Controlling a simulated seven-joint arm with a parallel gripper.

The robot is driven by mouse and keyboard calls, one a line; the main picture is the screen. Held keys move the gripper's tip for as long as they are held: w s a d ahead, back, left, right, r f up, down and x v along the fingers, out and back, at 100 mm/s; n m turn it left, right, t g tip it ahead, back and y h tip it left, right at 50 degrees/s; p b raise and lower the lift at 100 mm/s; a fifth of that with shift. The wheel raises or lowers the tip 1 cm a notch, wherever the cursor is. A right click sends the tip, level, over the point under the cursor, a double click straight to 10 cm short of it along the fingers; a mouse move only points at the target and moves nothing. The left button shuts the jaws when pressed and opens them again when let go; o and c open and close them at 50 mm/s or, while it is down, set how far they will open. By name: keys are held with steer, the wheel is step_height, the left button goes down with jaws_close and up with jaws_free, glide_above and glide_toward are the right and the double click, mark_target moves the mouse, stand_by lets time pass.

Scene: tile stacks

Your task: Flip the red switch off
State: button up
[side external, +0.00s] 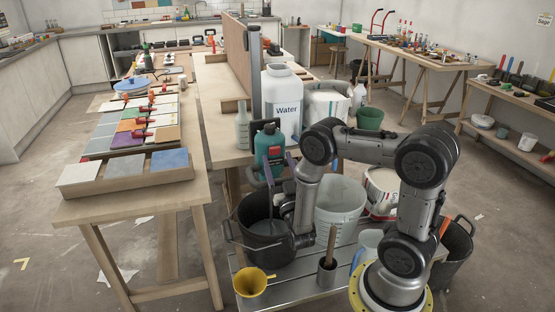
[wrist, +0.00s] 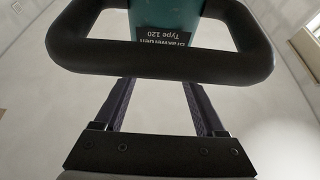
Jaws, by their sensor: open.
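The teal power mixer (side external: 269,148) with a black loop handle stands above the black bucket (side external: 268,238) in the side external view. A small reddish mark shows on its body, too small to tell whether it is the red switch. In the wrist view the black handle (wrist: 160,60) crosses the top, with the teal body (wrist: 165,22) and its upside-down label behind it. My gripper (wrist: 158,95) points upward from below, fingers apart and empty, with the tips close under the handle. I cannot tell whether they touch it. No red switch shows in the wrist view.
A white water jug (side external: 282,105) stands behind the mixer. A translucent bucket (side external: 340,205) stands right of the black bucket. The tile table (side external: 205,170) is at the left.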

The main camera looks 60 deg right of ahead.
mark_target(280, 145)
steer(key=shift+s+a+f, duration=0.25)
steer(key=shift+s+a, duration=0.1)
steer(key=shift+a, duration=0.05)
steer(key=shift+s+a+r, duration=0.15)
steer(key=shift+r, duration=0.1)
step_height(280, 145, up, 6)
steer(key=shift+r, duration=0.15)
